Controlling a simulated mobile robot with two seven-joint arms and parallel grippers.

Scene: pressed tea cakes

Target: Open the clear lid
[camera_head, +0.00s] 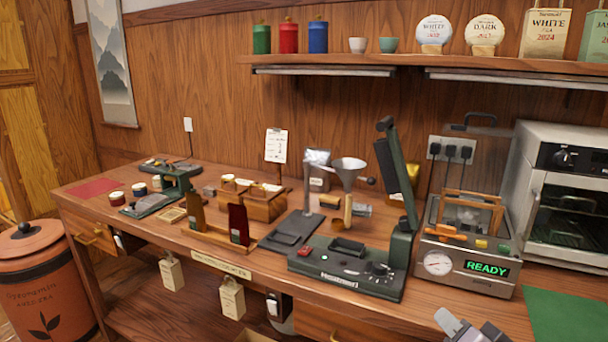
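The steel press box (466,266) stands at the right of the counter, with a round gauge and a green READY display on its front. A clear lid (483,150) with a dark handle on top stands upright behind the box's opening. A wooden frame (485,196) stands over the box, and an orange latch (446,232) sits at its front edge. My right gripper (471,326) is at the bottom edge, in front of and below the box, apart from it. Its fingertips look spread, with nothing seen between them. My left gripper is not in view.
A dark green heat sealer (345,272) with a raised arm stands left of the box. A steel oven (564,195) stands to its right. A green mat (570,315) lies at the front right. A funnel (348,165) and wooden racks stand further left.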

